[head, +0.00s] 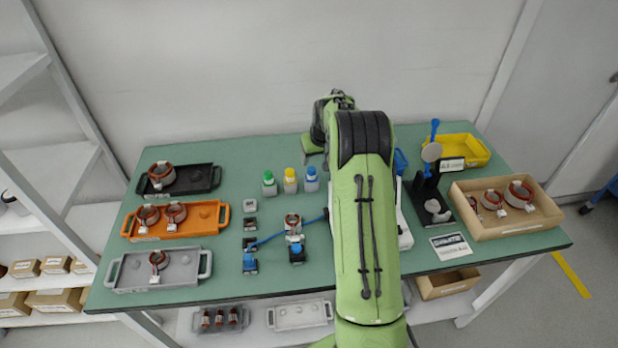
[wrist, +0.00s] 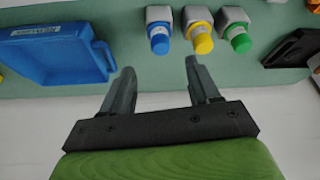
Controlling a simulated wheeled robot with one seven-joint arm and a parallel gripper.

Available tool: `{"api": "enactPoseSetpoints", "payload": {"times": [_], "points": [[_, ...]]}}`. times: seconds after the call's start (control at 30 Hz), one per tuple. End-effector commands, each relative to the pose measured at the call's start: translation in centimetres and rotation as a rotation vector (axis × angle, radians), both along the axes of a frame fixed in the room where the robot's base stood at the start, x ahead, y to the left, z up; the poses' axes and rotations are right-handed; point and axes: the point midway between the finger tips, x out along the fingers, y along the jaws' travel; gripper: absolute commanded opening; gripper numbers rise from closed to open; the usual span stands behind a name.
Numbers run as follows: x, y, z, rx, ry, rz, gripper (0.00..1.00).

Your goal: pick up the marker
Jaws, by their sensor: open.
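Three small capped items stand in a row in light grey blocks: blue (wrist: 158,40), yellow (wrist: 199,38) and green (wrist: 237,38) in the wrist view. In the head view they are green (head: 269,177), yellow (head: 290,175) and blue (head: 311,173), near the table's middle. I cannot tell which is the marker; no plain pen shape shows. My gripper (wrist: 160,70) is open and empty in the wrist view. Its fingers point toward the row, with the blue and yellow caps beyond the fingertips, apart from them. In the head view my arm hides the fingers.
On the green table (head: 225,165), black (head: 205,178), orange (head: 212,228) and grey (head: 187,277) trays hold coils at left. A wooden box (head: 520,230) and yellow bin (head: 467,149) stand at right. A blue bin (wrist: 55,55) is left of the gripper in the wrist view.

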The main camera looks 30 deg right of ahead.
Motion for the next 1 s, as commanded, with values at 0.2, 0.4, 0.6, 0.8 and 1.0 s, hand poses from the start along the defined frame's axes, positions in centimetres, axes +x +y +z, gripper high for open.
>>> {"api": "enactPoseSetpoints", "payload": {"times": [0.2,0.4,0.6,0.8,1.0], "points": [[1.4,-0.3,-3.5,0.001,0.0,0.001,0.61],[2.4,-0.4,-6.8,0.001,0.003,0.001,0.61],[3.2,-0.7,-8.5,0.0,0.0,0.001,0.61],[3.2,-0.7,-8.5,0.0,0.0,0.001,0.55],[3.2,-0.7,-8.5,0.0,0.0,0.001,0.24]]}}
